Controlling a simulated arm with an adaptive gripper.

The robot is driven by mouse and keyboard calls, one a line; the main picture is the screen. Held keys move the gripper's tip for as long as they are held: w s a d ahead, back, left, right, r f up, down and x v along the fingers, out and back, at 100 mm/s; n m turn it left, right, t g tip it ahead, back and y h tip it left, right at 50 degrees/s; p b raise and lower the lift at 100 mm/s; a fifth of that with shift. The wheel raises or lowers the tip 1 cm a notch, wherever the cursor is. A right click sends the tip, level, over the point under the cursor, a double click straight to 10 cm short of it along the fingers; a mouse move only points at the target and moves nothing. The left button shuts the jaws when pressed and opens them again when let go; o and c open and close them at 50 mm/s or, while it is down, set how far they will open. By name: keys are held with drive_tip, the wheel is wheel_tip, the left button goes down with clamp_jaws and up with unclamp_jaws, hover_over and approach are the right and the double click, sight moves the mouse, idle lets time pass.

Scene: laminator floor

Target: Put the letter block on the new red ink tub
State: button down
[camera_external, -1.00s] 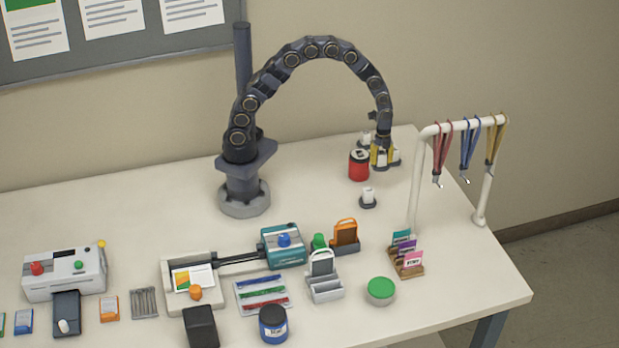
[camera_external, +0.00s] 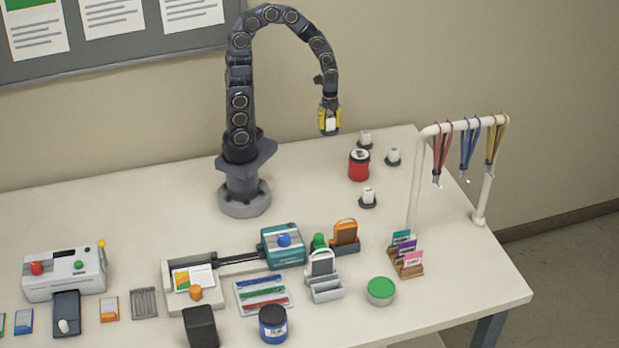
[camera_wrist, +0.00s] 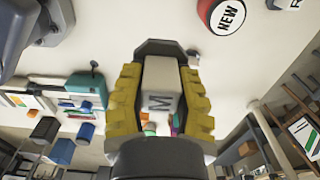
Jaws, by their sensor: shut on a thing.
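My gripper (camera_external: 329,118), with yellow fingers, is shut on a white letter block (camera_external: 331,125) and holds it in the air above the back of the table. The wrist view shows the block (camera_wrist: 160,85) between the fingers of my gripper (camera_wrist: 160,100), with an M on its face. The red ink tub (camera_external: 359,166) stands on the table, below and to the right of my gripper, with nothing on it. In the wrist view the tub (camera_wrist: 222,15) is cut by the top edge, and its white lid label reads NEW.
White blocks on dark bases stand around the tub: one behind (camera_external: 365,138), one right (camera_external: 393,155), one in front (camera_external: 368,196). A white rack (camera_external: 417,180) with lanyards stands at the right. The table left of the tub is clear.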

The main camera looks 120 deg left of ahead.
drive_tip(key=shift+s+d+r, duration=0.2)
drive_tip(key=shift+s+r, duration=0.25)
drive_tip(key=shift+s, duration=0.05)
drive_tip(key=shift+s+d+r, duration=0.15)
drive_tip(key=shift+s+r, duration=0.25)
drive_tip(key=shift+s, duration=0.1)
drive_tip(key=w+a+f, duration=0.4)
drive_tip(key=w+a, duration=0.1)
drive_tip(key=a, duration=0.1)
hover_over(360, 154)
wheel_tip(360, 154, down, 6)
drive_tip(key=shift+f, duration=1.7)
drive_tip(key=shift+f, duration=0.1)
drive_tip(key=c, duration=0.8)
unclamp_jaws()
drive_tip(key=shift+c, duration=0.2)
